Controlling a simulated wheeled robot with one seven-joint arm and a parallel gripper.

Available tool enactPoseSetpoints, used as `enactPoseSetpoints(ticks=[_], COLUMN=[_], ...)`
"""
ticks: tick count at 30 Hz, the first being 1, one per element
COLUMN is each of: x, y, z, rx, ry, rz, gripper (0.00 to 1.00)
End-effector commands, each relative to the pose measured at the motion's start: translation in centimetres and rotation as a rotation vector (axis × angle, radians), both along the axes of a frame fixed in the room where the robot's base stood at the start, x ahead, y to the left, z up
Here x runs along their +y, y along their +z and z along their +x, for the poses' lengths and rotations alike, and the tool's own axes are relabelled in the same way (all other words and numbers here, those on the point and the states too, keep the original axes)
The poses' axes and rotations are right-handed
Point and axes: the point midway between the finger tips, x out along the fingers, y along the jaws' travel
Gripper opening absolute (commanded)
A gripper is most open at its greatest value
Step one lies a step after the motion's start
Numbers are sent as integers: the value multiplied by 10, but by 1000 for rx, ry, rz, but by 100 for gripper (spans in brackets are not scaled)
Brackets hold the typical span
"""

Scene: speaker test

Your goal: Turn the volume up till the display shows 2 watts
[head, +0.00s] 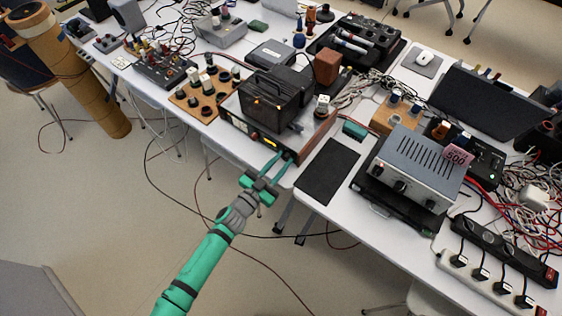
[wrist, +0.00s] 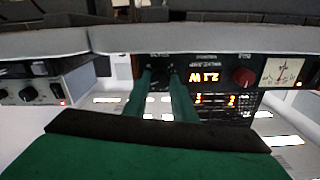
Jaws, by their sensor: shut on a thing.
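The amplifier with a dark front panel (head: 256,137) stands at the table's front edge in the head view. My gripper (head: 285,156) reaches its right end from the front. In the wrist view, which shows the panel upside down, the green fingers (wrist: 160,76) are shut on a dark knob (wrist: 160,84), mostly hidden between them. The orange display (wrist: 204,76) is lit beside the fingers; its small inverted figures seem to end in W, but I cannot read the value surely. A red knob (wrist: 243,77) and a needle meter (wrist: 281,72) are farther along the panel.
A black caged unit (head: 268,103) stands on the amplifier. To the right are a black mat (head: 328,171) and a grey power supply (head: 420,165) with a pink 500 tag (head: 457,157). Cables hang below the table; the floor at front left is largely open.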

Motion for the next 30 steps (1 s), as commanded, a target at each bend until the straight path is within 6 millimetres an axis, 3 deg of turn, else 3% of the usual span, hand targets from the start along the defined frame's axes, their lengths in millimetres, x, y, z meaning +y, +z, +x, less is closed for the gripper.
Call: enactPoseSetpoints(ticks=[3, 4, 6, 19, 30], x=[0, 0, 0, 7, 45], y=[0, 0, 0, 0, 0], z=[0, 0, 0, -8, -60], rx=[0, 1, 1, 1, 1], ry=[1, 0, 0, 1, 3], rz=[-1, -1, -1, 0, 2], gripper=[2, 31, 43, 43, 43])
